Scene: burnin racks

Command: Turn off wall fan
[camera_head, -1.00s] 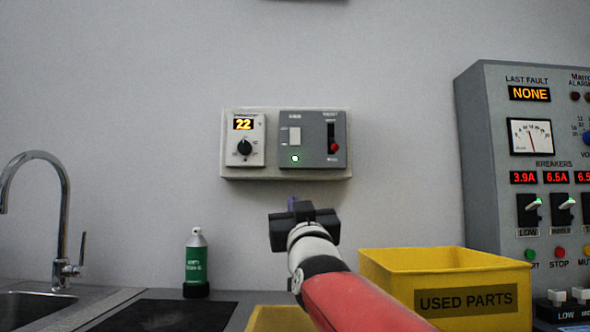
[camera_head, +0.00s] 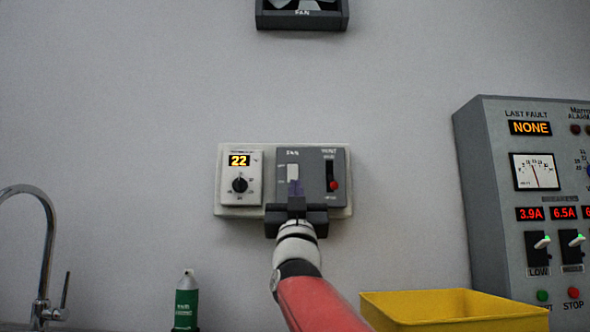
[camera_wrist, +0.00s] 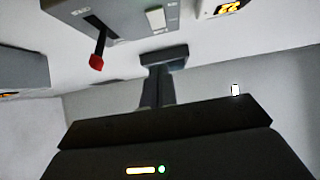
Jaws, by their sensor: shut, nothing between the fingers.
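The wall fan (camera_head: 301,12) shows only its lower edge at the top of the head view. Below it, a grey control panel holds a white rocker switch (camera_head: 293,173) under the label FAN and a slider with a red knob (camera_head: 334,185) at its right. In the wrist view the rocker switch (camera_wrist: 155,18) and the red knob (camera_wrist: 96,62) show above the fingers. My gripper (camera_head: 296,190) is shut and empty, just in front of or below the rocker; contact cannot be told. The gripper hides the panel's lower part, where the green light showed earlier.
A thermostat (camera_head: 240,178) reading 22 sits left of the switch panel on the same wall plate. A yellow bin (camera_head: 450,306) stands at lower right. A breaker panel (camera_head: 490,190) is at right. A green bottle (camera_head: 186,303) and tap (camera_head: 42,250) are at left.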

